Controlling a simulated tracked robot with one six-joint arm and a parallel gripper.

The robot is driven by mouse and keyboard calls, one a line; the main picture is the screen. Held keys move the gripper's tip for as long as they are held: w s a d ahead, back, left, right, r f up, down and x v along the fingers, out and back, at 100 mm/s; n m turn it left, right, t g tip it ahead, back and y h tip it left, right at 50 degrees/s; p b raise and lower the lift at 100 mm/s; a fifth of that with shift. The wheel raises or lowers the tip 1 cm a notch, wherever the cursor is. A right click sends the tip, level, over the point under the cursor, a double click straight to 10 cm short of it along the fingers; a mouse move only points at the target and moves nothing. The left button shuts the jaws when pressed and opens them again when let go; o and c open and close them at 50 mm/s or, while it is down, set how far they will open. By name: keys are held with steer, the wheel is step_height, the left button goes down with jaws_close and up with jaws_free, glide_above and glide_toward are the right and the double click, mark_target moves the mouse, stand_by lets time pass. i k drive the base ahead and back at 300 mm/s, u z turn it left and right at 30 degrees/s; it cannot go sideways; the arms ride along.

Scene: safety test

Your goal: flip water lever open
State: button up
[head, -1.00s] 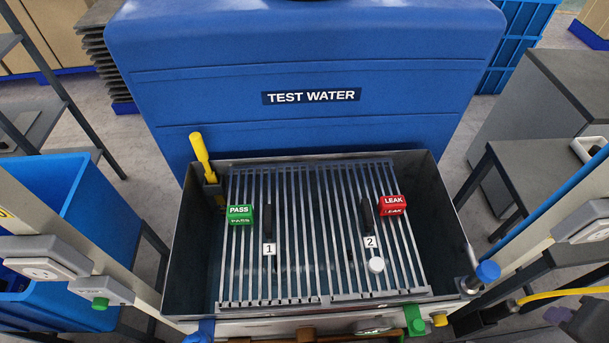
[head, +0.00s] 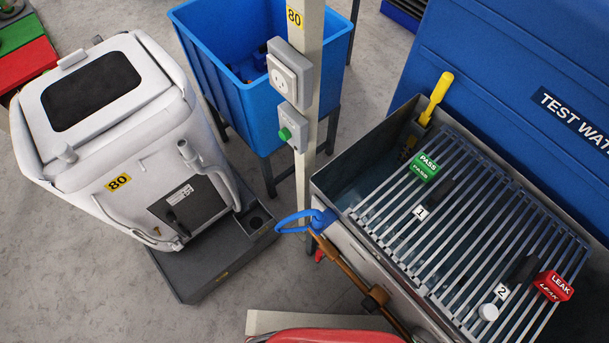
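The head view shows a metal test basin (head: 345,175) with a slatted rack (head: 455,225) over it, in front of the blue tank (head: 510,75) labelled TEST WATER. A yellow lever (head: 437,97) stands up, slightly tilted, at the basin's back left corner. A blue handle (head: 322,217) with a loop sits at the front left corner, beside a brown pipe (head: 345,265). No label shows which of these is the water lever, and I cannot tell its open or closed position. My gripper is not in view.
A green PASS block (head: 425,167), a red LEAK block (head: 553,285) and a white round piece (head: 488,312) are on the rack. A post (head: 310,60) with a socket and green button, a blue bin (head: 225,75) and a white machine (head: 100,140) stand left. Floor shows at lower left.

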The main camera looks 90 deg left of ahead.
mark_target(320, 255)
steer(key=u, duration=4.95)
